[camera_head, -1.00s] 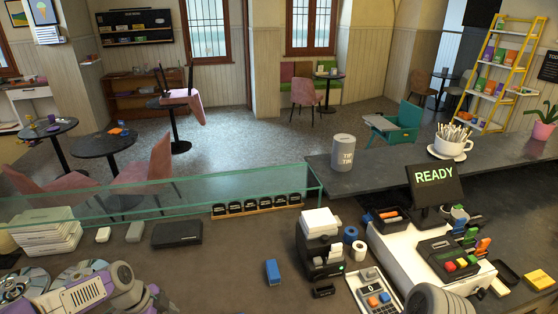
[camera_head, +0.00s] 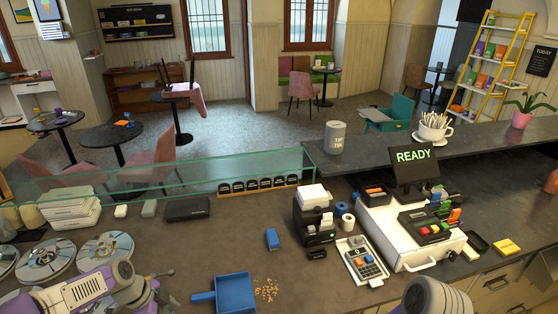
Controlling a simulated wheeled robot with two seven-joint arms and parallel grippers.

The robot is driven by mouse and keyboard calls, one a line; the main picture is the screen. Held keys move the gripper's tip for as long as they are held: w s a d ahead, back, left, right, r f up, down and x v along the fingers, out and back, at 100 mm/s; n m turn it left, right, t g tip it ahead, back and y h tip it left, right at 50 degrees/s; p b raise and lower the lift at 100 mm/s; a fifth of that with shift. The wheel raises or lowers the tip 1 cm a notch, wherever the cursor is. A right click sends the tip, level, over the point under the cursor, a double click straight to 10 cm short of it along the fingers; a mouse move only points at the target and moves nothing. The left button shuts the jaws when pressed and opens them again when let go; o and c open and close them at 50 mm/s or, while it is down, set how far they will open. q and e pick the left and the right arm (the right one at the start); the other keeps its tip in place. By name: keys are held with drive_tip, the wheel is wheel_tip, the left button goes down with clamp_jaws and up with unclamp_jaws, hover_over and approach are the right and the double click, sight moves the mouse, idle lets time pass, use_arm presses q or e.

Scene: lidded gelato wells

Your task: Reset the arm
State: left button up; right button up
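My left arm, purple and grey, comes in at the lower left over the counter. No gripper fingers can be made out on it. A grey, rounded part of my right arm shows at the bottom edge right of centre; its gripper is out of view. Round metallic lids (camera_head: 105,252) lie in the counter at the left, and my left arm is in front of part of that area. A blue dustpan (camera_head: 235,293) lies on the counter right of my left arm, with orange-brown crumbs (camera_head: 267,290) beside it.
White stacked containers (camera_head: 70,210) stand at the left behind the lids. A glass guard (camera_head: 170,175) runs along the far edge. A card printer (camera_head: 314,222), keypad (camera_head: 361,262) and register (camera_head: 405,235) stand right of centre.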

use_arm(q)
drive_tip(key=d+f+n+h, duration=0.1)
drive_tip(key=d+f+n, duration=0.5)
drive_tip(key=d+f, duration=0.35)
drive_tip(key=s+d+f+n+g+y, duration=0.1)
drive_tip(key=s+d+f+n, duration=0.45)
drive_tip(key=s+f, duration=0.2)
drive_tip(key=s+d+f+n, duration=0.4)
drive_tip(key=s+f+n, duration=0.2)
drive_tip(key=s+f, duration=0.15)
wheel_tip(320, 180, down, 15)
drive_tip(key=b, duration=1.5)
drive_tip(key=shift+w+a+f+b, duration=0.15)
drive_tip(key=shift+w+f+b, duration=0.1)
drive_tip(key=shift+b, duration=0.15)
use_arm(e)
wheel_tip(320, 180, down, 16)
drive_tip(key=shift+w, duration=0.35)
drive_tip(key=shift+r, duration=0.1)
